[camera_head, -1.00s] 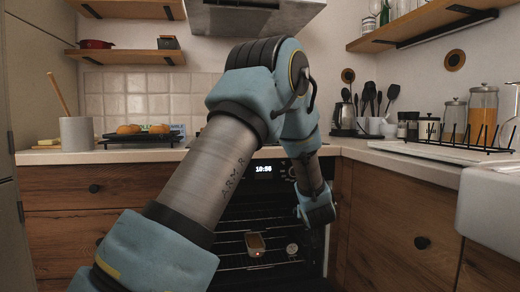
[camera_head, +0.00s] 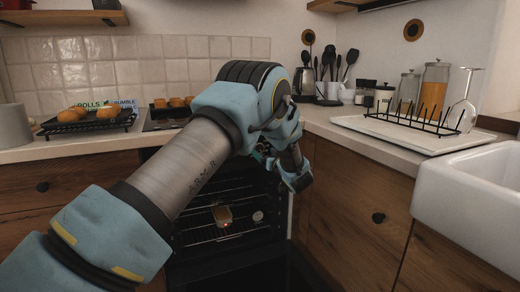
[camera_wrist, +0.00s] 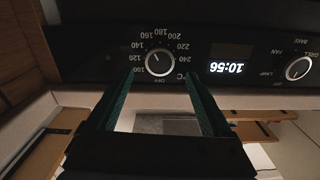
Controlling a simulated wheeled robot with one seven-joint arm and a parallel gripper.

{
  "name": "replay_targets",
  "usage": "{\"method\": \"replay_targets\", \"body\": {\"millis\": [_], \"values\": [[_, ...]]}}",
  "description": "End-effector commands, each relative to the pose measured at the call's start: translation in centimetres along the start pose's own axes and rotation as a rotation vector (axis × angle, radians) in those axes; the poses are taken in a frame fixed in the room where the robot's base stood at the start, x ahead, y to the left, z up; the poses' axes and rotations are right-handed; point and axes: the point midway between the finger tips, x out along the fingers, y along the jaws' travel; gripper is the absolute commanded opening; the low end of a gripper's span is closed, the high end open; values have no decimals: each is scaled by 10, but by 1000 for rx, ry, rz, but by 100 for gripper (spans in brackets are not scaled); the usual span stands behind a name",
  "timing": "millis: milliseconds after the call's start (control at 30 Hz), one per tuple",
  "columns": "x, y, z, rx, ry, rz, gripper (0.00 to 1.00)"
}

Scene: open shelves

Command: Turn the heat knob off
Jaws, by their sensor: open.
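In the wrist view, which is upside down, the heat knob (camera_wrist: 158,62) is a round dial on the black oven panel, ringed by temperature numbers. The fingertips appear just short of the knob; contact cannot be told. In the head view my arm hides the knob and most of the gripper.
A second knob (camera_wrist: 298,68) sits right of the lit clock (camera_wrist: 231,68) in the wrist view. The oven is open, with racks and a small tin (camera_head: 222,214) inside. The counter holds a tray of buns (camera_head: 88,120) and a drying rack (camera_head: 415,122).

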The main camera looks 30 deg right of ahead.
Motion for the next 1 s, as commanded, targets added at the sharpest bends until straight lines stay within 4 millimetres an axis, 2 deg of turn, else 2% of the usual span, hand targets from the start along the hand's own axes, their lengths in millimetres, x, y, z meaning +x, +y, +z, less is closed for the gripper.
{"method": "replay_targets", "body": {"millis": [100,233,633,1000], "values": [[20,-1,0,-1,1,-1,84],[33,0,0,0,1,0,84],[40,0,0,0,0,1,84],[39,0,0,0,0,1,42]]}}
